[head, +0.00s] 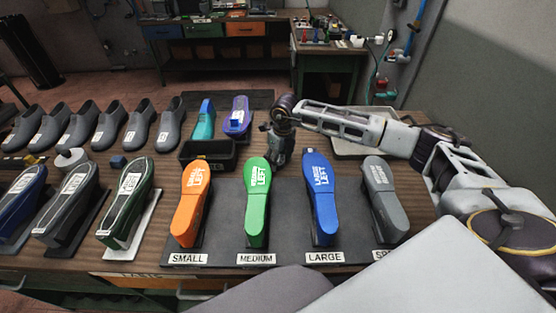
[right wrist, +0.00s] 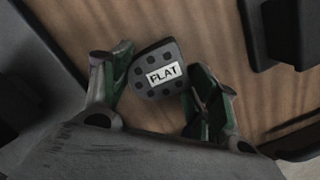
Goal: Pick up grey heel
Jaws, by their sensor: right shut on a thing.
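The grey heel (right wrist: 158,77) is a small dark grey block with round black dots and a white label reading FLAT. In the right wrist view it sits between the two green-padded fingers of my right gripper (right wrist: 160,82), which is shut on it. Wooden tabletop shows behind it. In the head view my right gripper (head: 279,150) points down over the table, behind the green and blue lasts. The heel cannot be made out there. My left gripper is not in view.
Orange (head: 191,205), green (head: 257,200), blue (head: 321,198) and grey (head: 384,198) lasts stand on a dark labelled board in front. A black open bin (head: 207,165) is left of the gripper. A pale tray (head: 360,150) lies right. Grey shoes line the left.

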